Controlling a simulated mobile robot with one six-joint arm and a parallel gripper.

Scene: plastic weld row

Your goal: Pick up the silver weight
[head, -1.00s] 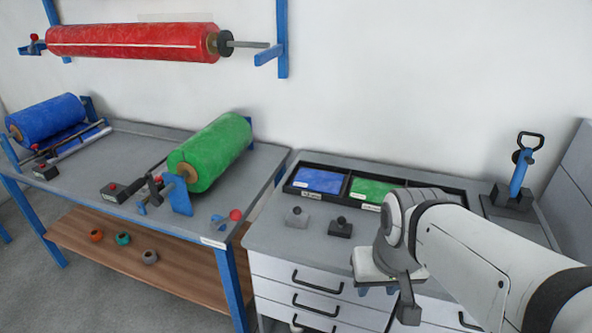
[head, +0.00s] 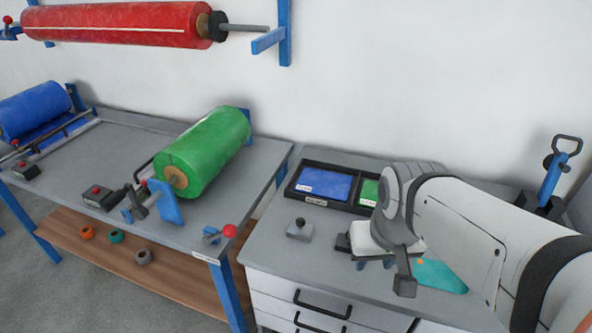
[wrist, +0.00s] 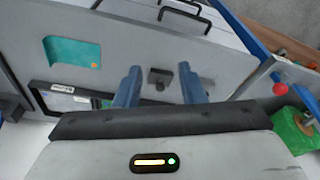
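The silver weight (head: 300,230), a light grey block with a dark knob, stands on the grey counter in front of the blue tray compartment. A dark weight (head: 342,243) stands just right of it, partly covered by my gripper (head: 375,264). My gripper is right of the silver weight and apart from it. In the wrist view my gripper (wrist: 160,88) has its two blue fingers apart, with the dark weight (wrist: 158,78) seen between them.
A black tray (head: 286,191) with blue and green compartments lies behind the weights. A teal sheet (head: 440,275) lies on the counter to the right. The left table holds a green roll (head: 203,152) and a red-knobbed lever (head: 229,231).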

